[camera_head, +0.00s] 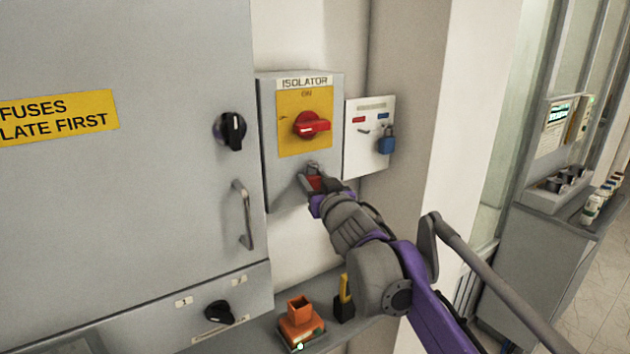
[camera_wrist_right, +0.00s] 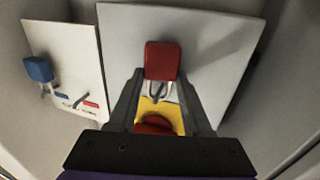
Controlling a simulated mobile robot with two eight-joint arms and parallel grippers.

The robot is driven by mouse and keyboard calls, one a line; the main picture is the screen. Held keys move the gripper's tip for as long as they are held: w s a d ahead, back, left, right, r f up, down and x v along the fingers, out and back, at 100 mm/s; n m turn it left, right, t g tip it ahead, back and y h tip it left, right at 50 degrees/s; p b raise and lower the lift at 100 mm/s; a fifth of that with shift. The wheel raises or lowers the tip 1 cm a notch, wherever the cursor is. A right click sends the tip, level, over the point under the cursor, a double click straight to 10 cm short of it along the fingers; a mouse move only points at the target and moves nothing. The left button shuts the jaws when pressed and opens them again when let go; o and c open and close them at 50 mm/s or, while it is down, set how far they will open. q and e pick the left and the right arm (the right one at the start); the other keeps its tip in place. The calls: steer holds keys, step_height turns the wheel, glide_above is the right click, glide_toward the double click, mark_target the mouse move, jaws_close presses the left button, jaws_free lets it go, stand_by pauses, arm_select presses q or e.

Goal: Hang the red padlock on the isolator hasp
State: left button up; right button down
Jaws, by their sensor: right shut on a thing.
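The isolator (camera_head: 270,110) is a grey wall box with a yellow plate and a red rotary handle (camera_head: 312,125). The hasp (camera_head: 313,168) is a small grey part low on its front face. My right gripper (camera_head: 316,181) is at the hasp, shut on the red padlock (camera_head: 316,184). In the right wrist view the red padlock (camera_wrist_right: 161,60) shows at the fingertips, with its pale shackle toward the yellow plate. I cannot tell whether the shackle passes through the hasp. My left gripper is not in view.
A white board (camera_head: 368,150) with a blue padlock (camera_head: 386,140) hangs to the right of the isolator. A grey cabinet with a handle (camera_head: 243,215) is on the left. Below, a shelf holds an orange item (camera_head: 300,322) and a black-and-yellow tool (camera_head: 345,300).

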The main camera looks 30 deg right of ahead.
steer(key=shift+c, duration=1.3)
jaws_free()
steer(key=shift+s, duration=0.15)
